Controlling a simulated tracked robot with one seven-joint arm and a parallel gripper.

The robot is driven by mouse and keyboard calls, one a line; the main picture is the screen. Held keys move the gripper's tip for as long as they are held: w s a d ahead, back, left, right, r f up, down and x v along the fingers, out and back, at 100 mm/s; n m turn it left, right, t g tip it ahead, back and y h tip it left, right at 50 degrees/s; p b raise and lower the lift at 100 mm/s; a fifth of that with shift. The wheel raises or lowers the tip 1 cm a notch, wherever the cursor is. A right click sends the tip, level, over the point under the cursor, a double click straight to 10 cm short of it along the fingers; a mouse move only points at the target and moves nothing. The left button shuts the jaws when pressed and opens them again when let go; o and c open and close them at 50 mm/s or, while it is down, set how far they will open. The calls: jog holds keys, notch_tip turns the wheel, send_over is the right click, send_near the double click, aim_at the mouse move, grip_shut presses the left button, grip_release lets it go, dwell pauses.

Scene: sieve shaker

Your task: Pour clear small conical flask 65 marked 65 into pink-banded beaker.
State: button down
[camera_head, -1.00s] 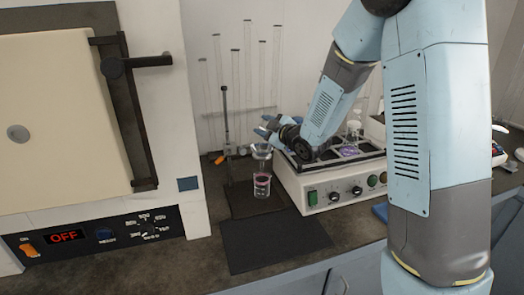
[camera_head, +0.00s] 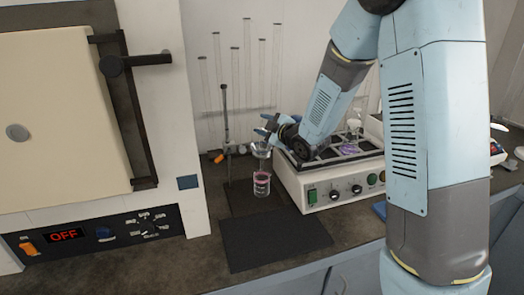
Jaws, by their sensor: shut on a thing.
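I cannot tell whether liquid is flowing or how much is in either vessel.
An oven (camera_head: 65,120) reading OFF is on the left. A stand (camera_head: 226,130) and thin rods are behind. A dark mat (camera_head: 275,238) lies bare in front.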

jog(key=shift+f+n+p, duration=0.35)
jog(key=shift+f+n, duration=0.2)
jog(key=shift+n, duration=0.15)
dwell(0.4)
jog(key=shift+r+n+h+p, duration=0.2)
jog(key=shift+n+p, duration=0.2)
jog(key=shift+n, duration=0.45)
jog(key=shift+r+n+h+p, duration=0.2)
jog(key=shift+n+p, duration=0.2)
jog(key=shift+n, duration=0.45)
dwell(0.7)
jog(key=shift+s+a+r+n+p, duration=0.15)
jog(key=shift+n+p, duration=0.35)
jog(key=shift+p, duration=0.25)
jog(key=shift+a+r+n+p, duration=0.1)
jog(key=shift+n+p, duration=0.4)
jog(key=shift+p, duration=0.25)
dwell(3.0)
